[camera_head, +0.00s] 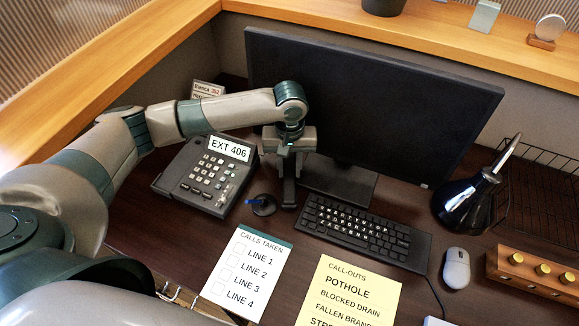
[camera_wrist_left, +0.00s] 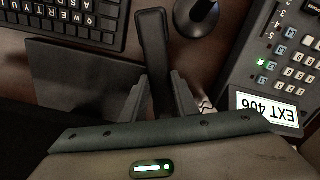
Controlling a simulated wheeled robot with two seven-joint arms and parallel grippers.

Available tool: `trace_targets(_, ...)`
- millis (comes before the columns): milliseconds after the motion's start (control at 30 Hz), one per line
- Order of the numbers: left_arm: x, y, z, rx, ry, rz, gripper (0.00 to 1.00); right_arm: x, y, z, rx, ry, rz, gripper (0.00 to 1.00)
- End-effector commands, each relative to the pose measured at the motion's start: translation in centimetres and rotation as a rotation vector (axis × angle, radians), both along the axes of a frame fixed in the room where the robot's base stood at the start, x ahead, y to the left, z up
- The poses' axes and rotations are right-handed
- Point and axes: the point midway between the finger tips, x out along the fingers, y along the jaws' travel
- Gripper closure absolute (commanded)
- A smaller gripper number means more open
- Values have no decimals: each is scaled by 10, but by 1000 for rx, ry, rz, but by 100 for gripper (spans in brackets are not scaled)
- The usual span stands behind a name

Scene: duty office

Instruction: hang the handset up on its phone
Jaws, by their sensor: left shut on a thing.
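The desk phone (camera_head: 207,172), dark grey with a keypad and an "EXT 406" label, sits on the desk left of the monitor. Its keypad and label also show at the right of the left wrist view (camera_wrist_left: 285,62). My left gripper (camera_head: 289,158) is right of the phone, in front of the monitor. It is shut on the dark, long handset (camera_head: 289,192), which points down the head view from the jaws. In the left wrist view the handset (camera_wrist_left: 153,45) lies between the two fingers. I cannot tell whether it touches the desk. My right gripper is not in view.
A small round black stand (camera_head: 263,205) with a blue piece is between handset and phone. The monitor (camera_head: 365,100) stands behind; a keyboard (camera_head: 366,232) is to the right. Two paper sheets (camera_head: 247,272) (camera_head: 347,290) lie in front.

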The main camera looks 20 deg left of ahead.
Motion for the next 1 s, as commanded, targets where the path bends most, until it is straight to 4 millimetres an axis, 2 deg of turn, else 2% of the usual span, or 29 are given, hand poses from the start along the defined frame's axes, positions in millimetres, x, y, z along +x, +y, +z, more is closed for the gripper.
trace_targets(400,0,0,-2,-1,-1,0,100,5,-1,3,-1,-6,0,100)
trace_targets(433,0,0,-2,-1,-1,0,68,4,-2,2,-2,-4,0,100)
trace_targets(500,0,0,-2,-1,-1,0,54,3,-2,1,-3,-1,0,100)
trace_targets(1000,0,0,1,-1,-1,0,54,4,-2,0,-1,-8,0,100)
